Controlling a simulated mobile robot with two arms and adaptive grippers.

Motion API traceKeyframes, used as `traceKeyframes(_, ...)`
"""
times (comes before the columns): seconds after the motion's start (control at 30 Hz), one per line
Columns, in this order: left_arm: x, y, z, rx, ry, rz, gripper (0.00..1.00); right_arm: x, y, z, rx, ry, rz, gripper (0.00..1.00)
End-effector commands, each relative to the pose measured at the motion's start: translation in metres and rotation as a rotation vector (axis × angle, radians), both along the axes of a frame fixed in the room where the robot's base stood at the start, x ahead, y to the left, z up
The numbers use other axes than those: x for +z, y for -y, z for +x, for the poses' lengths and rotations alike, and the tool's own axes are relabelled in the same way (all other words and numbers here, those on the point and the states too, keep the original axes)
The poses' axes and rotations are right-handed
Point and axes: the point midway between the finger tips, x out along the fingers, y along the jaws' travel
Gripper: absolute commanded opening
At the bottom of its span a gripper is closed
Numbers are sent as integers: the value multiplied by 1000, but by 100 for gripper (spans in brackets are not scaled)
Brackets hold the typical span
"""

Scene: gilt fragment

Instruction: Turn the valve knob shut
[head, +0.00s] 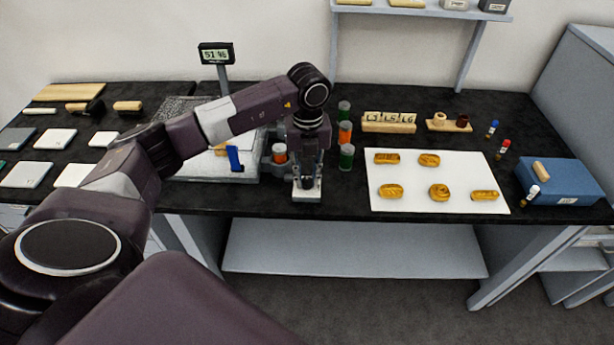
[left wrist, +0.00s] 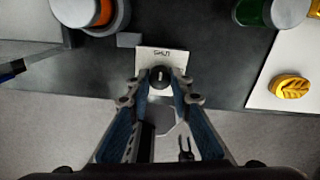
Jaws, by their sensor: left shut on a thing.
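The valve knob (left wrist: 160,77) is small, round and black with a short pale mark on top. It sits at the front edge of a white plate (left wrist: 152,57) whose label seems to read SHUT. My left gripper (head: 307,182) points down over the plate at the table's front edge. In the left wrist view its fingers (left wrist: 160,86) stand on both sides of the knob, shut on it. In the head view the gripper hides the knob. I cannot tell exactly where the mark points. My right gripper is in neither view.
Orange and green jars (head: 346,156) stand close behind and right of my left gripper. A scale with a display (head: 216,54) is to the left. A white board (head: 412,197) with several golden pieces lies right, and a blue box (head: 560,184) farther right.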

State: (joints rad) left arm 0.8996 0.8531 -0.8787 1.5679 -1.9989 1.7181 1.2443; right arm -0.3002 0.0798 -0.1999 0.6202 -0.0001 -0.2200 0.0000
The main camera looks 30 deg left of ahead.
Motion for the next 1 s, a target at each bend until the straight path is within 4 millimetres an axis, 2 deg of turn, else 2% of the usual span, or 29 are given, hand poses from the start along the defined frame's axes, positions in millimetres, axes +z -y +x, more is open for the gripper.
traceKeyframes(0.47, 2, -1, 2, 16, 7, 1, 0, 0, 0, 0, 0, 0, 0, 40)
traceKeyframes(0.5, 2, -1, 2, 16, 7, 1, 23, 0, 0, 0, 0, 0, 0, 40)
traceKeyframes(0.63, 2, -1, 1, 15, 5, 0, 37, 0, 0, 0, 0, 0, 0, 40)
traceKeyframes(0.87, 1, 0, 1, 13, 2, 1, 37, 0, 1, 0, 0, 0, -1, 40)
traceKeyframes(1.0, 7, 0, 1, 13, 4, 0, 37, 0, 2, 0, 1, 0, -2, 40)
